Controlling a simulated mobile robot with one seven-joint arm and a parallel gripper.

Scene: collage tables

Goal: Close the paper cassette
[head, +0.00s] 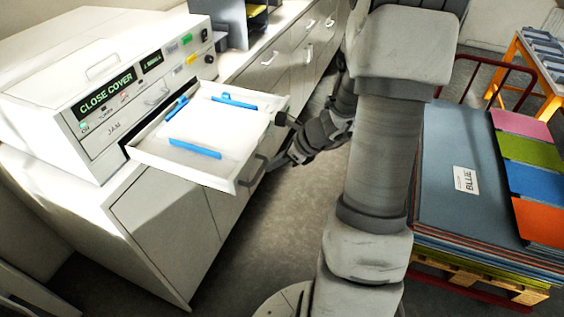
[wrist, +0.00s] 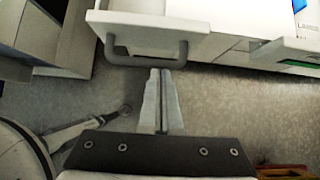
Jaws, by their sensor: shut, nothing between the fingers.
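The paper cassette (head: 218,132) is a white tray pulled out of the front of the white printer (head: 95,85), with white paper and blue guides in it. Its front carries a grey handle (head: 252,172). In the wrist view a white front with a grey U-shaped handle (wrist: 147,50), which looks like the cassette's, is at the upper left. My gripper (wrist: 160,72) is shut and empty, its fingertips pointing at this handle's lower edge. I cannot tell whether they touch it. In the head view my gripper (head: 277,163) is just right of the cassette's front, partly hidden by the arm.
White cabinets (head: 160,215) run under the printer and along the wall. A pallet stack of blue-grey sheets (head: 465,180) with coloured sheets stands on the right, beside a red rail (head: 490,62). Grey floor (head: 245,245) is clear between the cabinets and my base.

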